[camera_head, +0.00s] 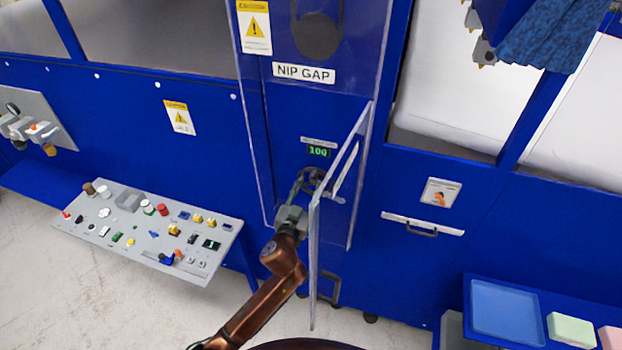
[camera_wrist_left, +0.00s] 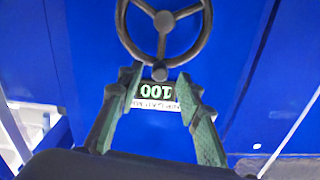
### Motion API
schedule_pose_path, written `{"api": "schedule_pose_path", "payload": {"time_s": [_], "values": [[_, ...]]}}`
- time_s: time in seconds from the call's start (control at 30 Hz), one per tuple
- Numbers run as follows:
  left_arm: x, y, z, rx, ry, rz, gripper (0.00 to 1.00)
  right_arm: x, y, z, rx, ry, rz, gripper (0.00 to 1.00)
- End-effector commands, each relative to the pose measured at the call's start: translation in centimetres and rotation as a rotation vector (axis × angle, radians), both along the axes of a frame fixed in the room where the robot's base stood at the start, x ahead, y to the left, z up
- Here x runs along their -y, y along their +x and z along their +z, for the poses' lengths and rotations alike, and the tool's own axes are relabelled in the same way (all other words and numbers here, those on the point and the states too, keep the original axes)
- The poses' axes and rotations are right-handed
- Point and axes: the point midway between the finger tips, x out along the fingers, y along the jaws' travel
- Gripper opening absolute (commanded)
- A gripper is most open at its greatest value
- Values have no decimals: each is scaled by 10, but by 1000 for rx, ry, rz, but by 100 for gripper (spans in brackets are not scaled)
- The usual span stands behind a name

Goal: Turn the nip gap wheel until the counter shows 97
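The nip gap wheel (camera_wrist_left: 163,50) is a dark three-spoke handwheel on the blue machine front. It partly shows in the head view (camera_head: 318,176), behind my left gripper. A small knob (camera_wrist_left: 160,74) sits on its rim. The counter (camera_head: 318,152) reads 100 in green; in the wrist view it appears upside down (camera_wrist_left: 157,91). My left gripper (camera_head: 306,180) is in front of the wheel. Its green-grey fingers (camera_wrist_left: 159,76) are spread, one on each side of the knob in the picture. I cannot tell whether they touch the wheel. My right gripper is not in view.
A clear hinged door (camera_head: 317,262) stands open just right of my left arm. The NIP GAP label (camera_head: 304,73) is above the counter. A control desk (camera_head: 147,245) stands at left. A blue shelf at lower right holds a tray (camera_head: 507,310) and foam blocks (camera_head: 571,330).

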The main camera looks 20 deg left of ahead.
Motion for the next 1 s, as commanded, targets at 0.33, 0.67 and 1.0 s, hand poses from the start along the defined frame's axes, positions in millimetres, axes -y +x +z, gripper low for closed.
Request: {"api": "schedule_pose_path", "payload": {"time_s": [0.33, 0.67, 1.0], "values": [[1, 29, 0, 0, 0, 0, 33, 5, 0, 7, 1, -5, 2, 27], [0, 29, -1, -1, 0, 0, 26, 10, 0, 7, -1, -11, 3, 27], [0, 29, -1, -1, 0, 0, 2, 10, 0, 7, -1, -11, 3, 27]]}}
